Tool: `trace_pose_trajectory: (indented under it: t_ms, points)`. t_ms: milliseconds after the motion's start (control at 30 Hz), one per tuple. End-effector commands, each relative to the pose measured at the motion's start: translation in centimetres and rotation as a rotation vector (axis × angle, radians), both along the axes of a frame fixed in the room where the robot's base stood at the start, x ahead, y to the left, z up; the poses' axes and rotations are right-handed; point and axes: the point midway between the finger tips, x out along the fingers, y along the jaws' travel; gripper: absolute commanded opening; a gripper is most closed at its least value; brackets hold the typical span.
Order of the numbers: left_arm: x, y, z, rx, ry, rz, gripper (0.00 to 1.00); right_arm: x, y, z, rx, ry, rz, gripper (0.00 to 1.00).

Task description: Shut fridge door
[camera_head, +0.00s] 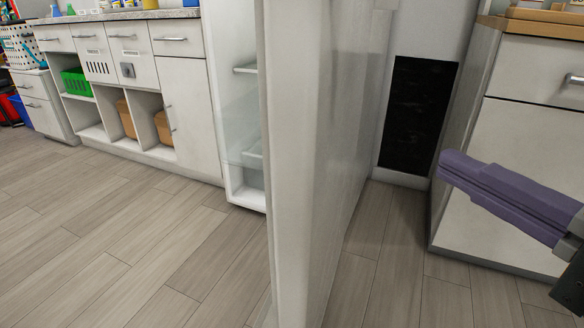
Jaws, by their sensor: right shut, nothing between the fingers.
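The white fridge door (318,160) stands wide open, edge toward me, and fills the middle of the view from top to bottom. Left of it, part of the open white fridge (228,100) shows, with a shelf (245,69) and a clear bin (252,155) low inside. My right gripper (447,167) comes in from the right with its purple fingers closed together and empty. It is to the right of the door, on its outer side, and appears apart from it. My left gripper is not in view.
White cabinets (183,105) with a counter line the back left, holding a green basket (76,83). A white drawer cabinet (520,150) with a wooden top stands right, behind my gripper. A black panel (417,115) is on the back wall. Wood floor (130,240) at left is clear.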

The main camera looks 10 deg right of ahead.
Motion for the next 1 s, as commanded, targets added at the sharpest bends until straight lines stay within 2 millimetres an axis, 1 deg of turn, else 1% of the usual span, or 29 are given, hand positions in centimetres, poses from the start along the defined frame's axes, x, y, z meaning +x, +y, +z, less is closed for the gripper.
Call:
trace_pose_trajectory:
  t_ms: [33, 133, 267, 367, 467, 567, 833, 900, 1000]
  points:
    - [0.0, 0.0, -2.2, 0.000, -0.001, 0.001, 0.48, 0.1, -0.4, -2.0, 0.023, -0.004, -0.014, 0.00]
    - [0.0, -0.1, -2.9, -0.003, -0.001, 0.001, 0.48, 0.3, -0.9, -2.5, 0.055, -0.010, -0.034, 0.00]
    - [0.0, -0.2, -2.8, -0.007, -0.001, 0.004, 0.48, 0.7, -1.1, -2.3, 0.069, -0.015, -0.044, 0.00]
    - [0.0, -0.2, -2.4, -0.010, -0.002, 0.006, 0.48, 1.6, -0.9, -2.1, 0.070, -0.017, -0.047, 0.00]
    - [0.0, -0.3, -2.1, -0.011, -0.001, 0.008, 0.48, 3.1, -0.3, -1.9, 0.074, -0.017, -0.044, 0.00]
    - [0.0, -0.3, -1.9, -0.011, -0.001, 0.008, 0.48, 5.0, 0.2, -2.0, 0.073, -0.018, -0.045, 0.00]
    - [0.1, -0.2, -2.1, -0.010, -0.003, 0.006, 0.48, 10.3, 1.8, -2.1, 0.070, -0.016, -0.042, 0.00]
    - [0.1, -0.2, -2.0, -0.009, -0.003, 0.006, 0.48, 10.7, 2.9, -2.2, 0.074, -0.013, -0.042, 0.00]
    - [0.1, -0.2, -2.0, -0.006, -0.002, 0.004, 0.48, 11.3, 4.0, -2.2, 0.070, -0.013, -0.042, 0.00]
